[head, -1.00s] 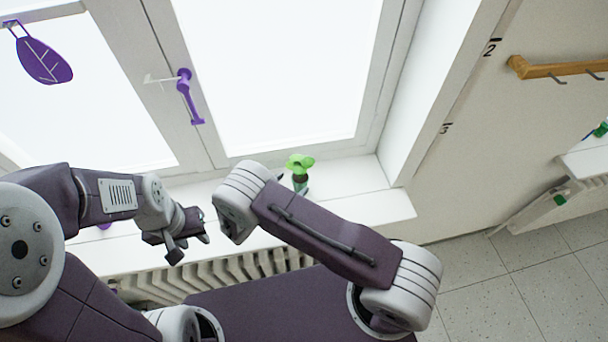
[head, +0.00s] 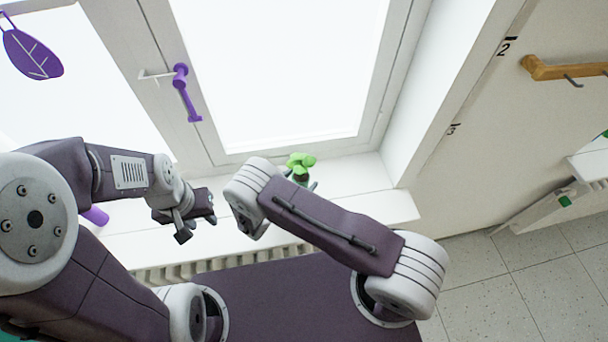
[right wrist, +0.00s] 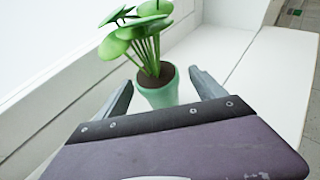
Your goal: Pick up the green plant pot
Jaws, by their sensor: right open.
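The green plant pot (right wrist: 158,94) stands upright on the white windowsill in the right wrist view, with dark soil and a plant of round green leaves (right wrist: 142,30). In the head view the leaves (head: 301,162) show beyond my right arm, which hides most of the pot. My right gripper (right wrist: 160,79) is open, with one finger on each side of the pot.
The windowsill (head: 350,176) is clear to the right of the plant. The window frame (head: 235,157) rises behind it, and a white side wall (head: 425,105) stands to the right. A purple object (head: 96,215) is partly hidden behind my left arm.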

